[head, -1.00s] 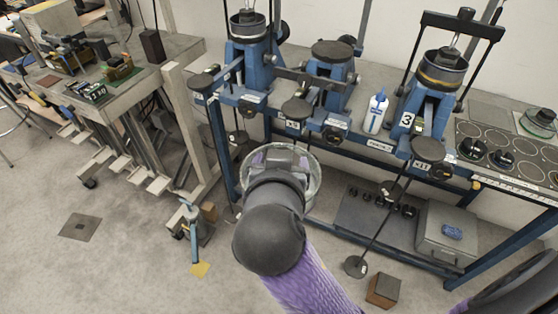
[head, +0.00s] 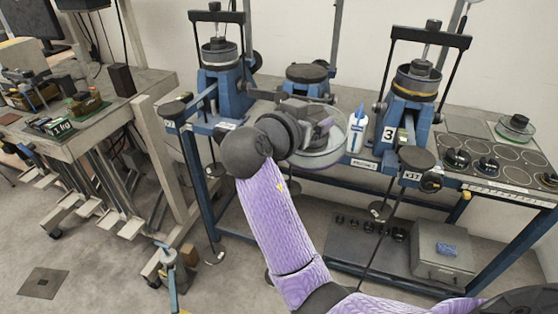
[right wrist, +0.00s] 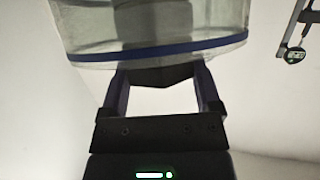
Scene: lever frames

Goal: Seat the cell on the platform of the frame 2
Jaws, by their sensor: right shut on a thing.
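The cell is a clear round vessel (head: 335,154), held in front of the middle frame, with its near side behind my gripper. In the right wrist view the cell (right wrist: 205,30) fills the top, with a blue band round its edge. My right gripper (head: 318,128) is shut on it; in the wrist view the fingers (right wrist: 161,88) close on a dark part beneath the band. The middle frame, between the left frame and frame 3, has a dark round platform (head: 307,73) with nothing on it. Its number and lower body are hidden by my gripper and the cell. My left gripper is out of view.
The left frame (head: 219,80) and frame 3 (head: 408,105) each bear a loaded cell under a tall yoke. A white bottle (head: 356,132) stands close right of the held cell. Black weights (head: 457,160) sit on the bench at right. A dial gauge (right wrist: 292,54) shows in the wrist view.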

